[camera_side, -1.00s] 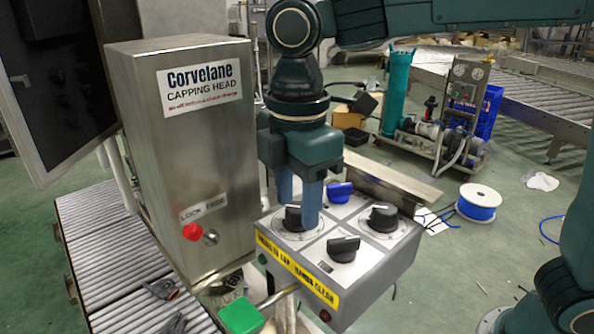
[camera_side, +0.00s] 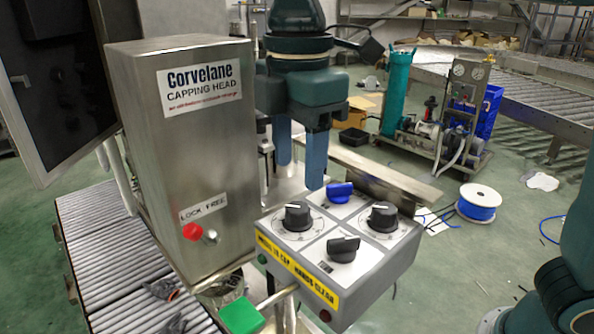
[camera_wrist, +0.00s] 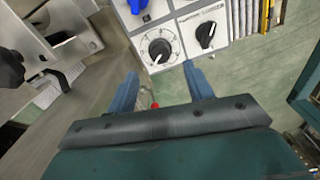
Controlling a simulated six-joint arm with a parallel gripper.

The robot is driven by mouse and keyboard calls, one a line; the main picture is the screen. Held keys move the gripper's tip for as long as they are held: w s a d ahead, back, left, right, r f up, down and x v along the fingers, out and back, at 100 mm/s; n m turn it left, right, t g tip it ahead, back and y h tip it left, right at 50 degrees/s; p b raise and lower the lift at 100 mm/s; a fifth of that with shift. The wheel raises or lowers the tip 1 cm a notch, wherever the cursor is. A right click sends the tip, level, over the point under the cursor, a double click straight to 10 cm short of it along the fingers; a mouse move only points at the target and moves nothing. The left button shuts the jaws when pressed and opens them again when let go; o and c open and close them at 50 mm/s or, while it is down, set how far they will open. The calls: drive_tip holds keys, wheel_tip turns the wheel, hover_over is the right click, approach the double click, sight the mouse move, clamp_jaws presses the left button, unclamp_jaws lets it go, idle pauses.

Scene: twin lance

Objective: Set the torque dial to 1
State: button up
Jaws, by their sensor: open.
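The grey control box (camera_side: 372,285) carries several knobs. A second black dial (camera_side: 381,217) with a scale is at the right. A black knob (camera_side: 343,248) is in front and a blue knob (camera_side: 339,192) behind. Labels are too small to read, so I cannot tell which is torque. My gripper (camera_side: 301,177) is open and empty, above and apart from the left dial.
The steel capping head cabinet (camera_side: 195,150) stands close left of my gripper, with a red button (camera_side: 192,231) and a LOCK FREE label. A green block (camera_side: 240,316) is in front of the box. Rollers (camera_side: 125,255) run at the lower left. Space above the box is clear.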

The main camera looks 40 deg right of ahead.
sight(299, 207)
wheel_tip(299, 207, up, 8)
drive_tip(key=shift+f, duration=0.15)
idle(0.4)
drive_tip(key=shift+d, duration=0.1)
drive_tip(key=s+d+f+m+g, duration=0.1)
drive_tip(key=s+d+f+m, duration=0.1)
drive_tip(key=s+d+m, duration=0.1)
drive_tip(key=s+d+f+m+g, duration=0.1)
drive_tip(key=s+d+f+m, duration=0.2)
drive_tip(key=s+d+m, duration=0.1)
drive_tip(key=s+d+f+m+g, duration=0.1)
drive_tip(key=s+d+f+m, duration=0.2)
drive_tip(key=d+m, duration=0.2)
drive_tip(key=shift+s+d+f+h, duration=0.1)
drive_tip(key=shift+s+d+h, duration=0.1)
drive_tip(key=shift+d, duration=0.3)
drive_tip(key=shift+s+d+h, duration=0.1)
drive_tip(key=shift+s+d, duration=0.1)
drive_tip(key=shift+d, duration=0.3)
drive_tip(key=s+d+f+m+t, duration=0.3)
drive_tip(key=d+f+m+t, duration=0.1)
drive_tip(key=d+f+t, duration=0.4)
drive_tip(key=shift+s+d+t, duration=0.15)
drive_tip(key=shift+s+t, duration=0.1)
drive_tip(key=shift+t, duration=0.05)
